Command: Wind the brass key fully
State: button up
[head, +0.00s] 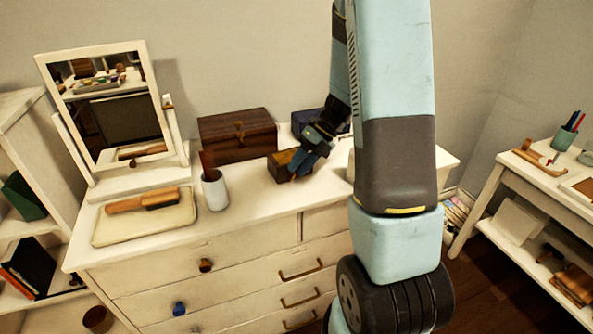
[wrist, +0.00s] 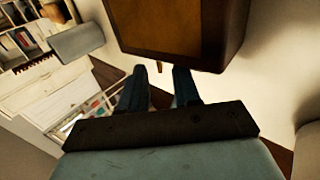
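A small wooden box (head: 282,166) with a lighter, orange-brown face stands on the white dresser, and it fills the top of the wrist view (wrist: 165,25). A short brass-coloured peg, which looks like the key (wrist: 159,66), sticks out from the box's edge. My gripper (head: 298,170) is at the box's front right corner in the head view. In the wrist view its two dark blue fingers (wrist: 159,74) are apart, with a gap between them. The key is just beyond the fingertips, in line with the gap. I cannot tell whether either finger touches it.
A larger dark wooden chest (head: 237,136) with a brass clasp stands behind the box. A white cup (head: 215,190) is to the left, beside a brush (head: 160,200) on a cream tray (head: 120,231). A tilting mirror (head: 105,105) stands farther left. A dark blue box (head: 303,119) is behind my gripper.

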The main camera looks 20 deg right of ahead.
jog(key=v, duration=1.1)
jog(key=shift+d+r, duration=0.2)
jog(key=shift+r, duration=0.1)
jog(key=shift+c, duration=0.3)
